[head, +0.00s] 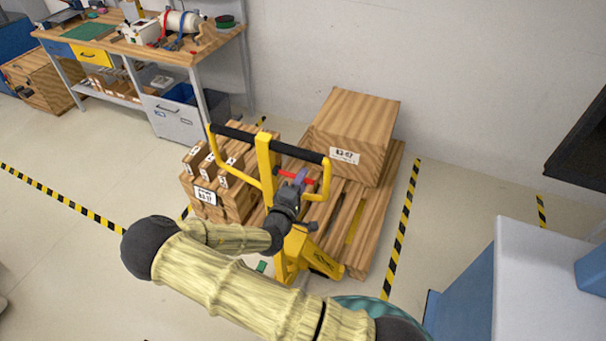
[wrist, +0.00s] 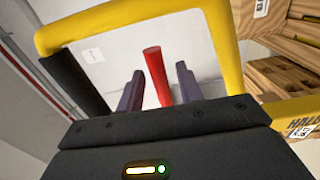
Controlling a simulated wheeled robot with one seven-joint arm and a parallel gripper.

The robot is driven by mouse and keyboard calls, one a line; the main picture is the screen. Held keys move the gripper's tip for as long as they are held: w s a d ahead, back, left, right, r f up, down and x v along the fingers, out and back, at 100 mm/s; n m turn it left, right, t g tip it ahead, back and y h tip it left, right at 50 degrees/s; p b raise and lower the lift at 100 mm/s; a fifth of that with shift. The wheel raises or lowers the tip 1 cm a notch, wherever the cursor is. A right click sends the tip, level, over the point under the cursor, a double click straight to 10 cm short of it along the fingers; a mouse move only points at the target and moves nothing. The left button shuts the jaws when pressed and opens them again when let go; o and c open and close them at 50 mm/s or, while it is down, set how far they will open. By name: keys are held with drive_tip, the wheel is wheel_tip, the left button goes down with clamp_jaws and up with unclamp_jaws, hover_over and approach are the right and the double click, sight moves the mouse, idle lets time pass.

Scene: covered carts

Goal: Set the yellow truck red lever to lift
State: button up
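The yellow truck (head: 266,170) is a hand pallet truck with a yellow handle loop and black grips, standing at a pallet. Its red lever (head: 316,182) shows inside the handle loop in the head view. In the wrist view the red lever (wrist: 155,75) stands between the two fingers of my gripper (wrist: 158,88), with a visible gap on each side. My gripper also shows at the handle in the head view (head: 301,178). It is open around the lever and not clamped on it. The lever's lower end is hidden behind the gripper body.
A wooden pallet (head: 385,215) carries a large wooden box (head: 352,125); smaller wooden crates (head: 235,195) stand left. A workbench (head: 165,55) is at the back left. A white-topped blue cabinet (head: 535,265) is at the right. The floor at left is free.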

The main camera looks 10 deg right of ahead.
drive_tip(key=shift+w+d, duration=0.35)
drive_tip(key=shift+w, duration=0.1)
drive_tip(key=shift+c, duration=0.3)
